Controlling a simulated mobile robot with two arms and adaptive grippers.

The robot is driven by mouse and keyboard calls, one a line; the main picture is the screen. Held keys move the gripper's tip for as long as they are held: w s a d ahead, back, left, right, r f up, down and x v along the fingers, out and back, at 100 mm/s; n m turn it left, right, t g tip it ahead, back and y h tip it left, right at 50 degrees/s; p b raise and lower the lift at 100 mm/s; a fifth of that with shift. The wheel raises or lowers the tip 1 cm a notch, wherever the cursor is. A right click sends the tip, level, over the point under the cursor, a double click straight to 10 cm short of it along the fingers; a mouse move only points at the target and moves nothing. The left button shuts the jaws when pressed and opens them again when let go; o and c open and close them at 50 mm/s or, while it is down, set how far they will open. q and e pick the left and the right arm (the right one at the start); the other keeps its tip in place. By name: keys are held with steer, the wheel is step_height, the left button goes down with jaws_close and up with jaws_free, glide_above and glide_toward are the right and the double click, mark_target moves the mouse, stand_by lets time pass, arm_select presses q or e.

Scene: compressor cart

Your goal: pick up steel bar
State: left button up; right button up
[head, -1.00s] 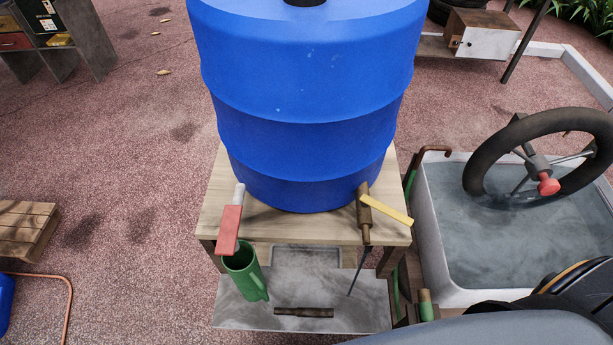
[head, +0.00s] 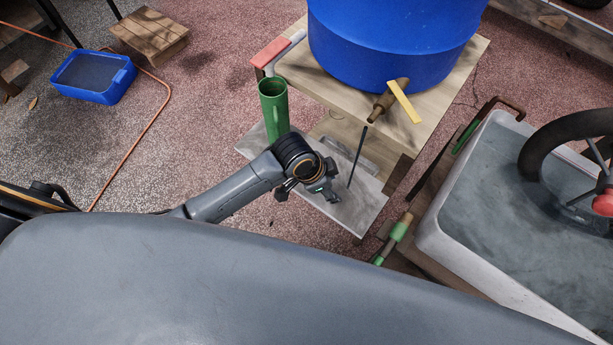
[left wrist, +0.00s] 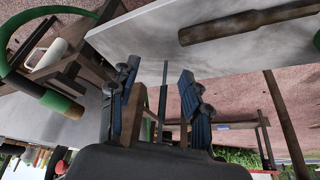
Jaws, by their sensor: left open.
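A thin dark steel bar (head: 358,157) stands steeply, slightly tilted, at the front of the grey slab (head: 368,205) below the wooden stand. My left gripper (head: 326,190) is low over the slab, just left of the bar's lower end. In the left wrist view the gripper (left wrist: 158,82) is open, and a thin upright rod (left wrist: 163,90), seemingly the bar, shows between its fingers. I cannot tell whether the rod lies within the jaws or behind them. A thicker brown bar (left wrist: 245,22) lies on the slab in that view. My right gripper is not in view.
The blue barrel (head: 390,45) rests on the wooden stand (head: 445,100), with a tap and yellow lever (head: 404,100) above the bar. A water-filled basin (head: 470,240) stands right. A blue tray (head: 92,77) lies left.

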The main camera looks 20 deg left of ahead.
arm_select(q)
steer(key=w+a+r+m+g+y, duration=0.3)
steer(key=w+a+r+m+y, duration=0.1)
steer(key=a+r+m, duration=0.5)
steer(key=shift+m, duration=0.5)
steer(key=f, duration=0.5)
steer(key=d+f+b, duration=0.1)
steer(key=f, duration=0.8)
steer(key=shift+d+f, duration=0.25)
steer(key=shift+f, duration=0.15)
steer(key=shift+c, duration=0.2)
jaws_close()
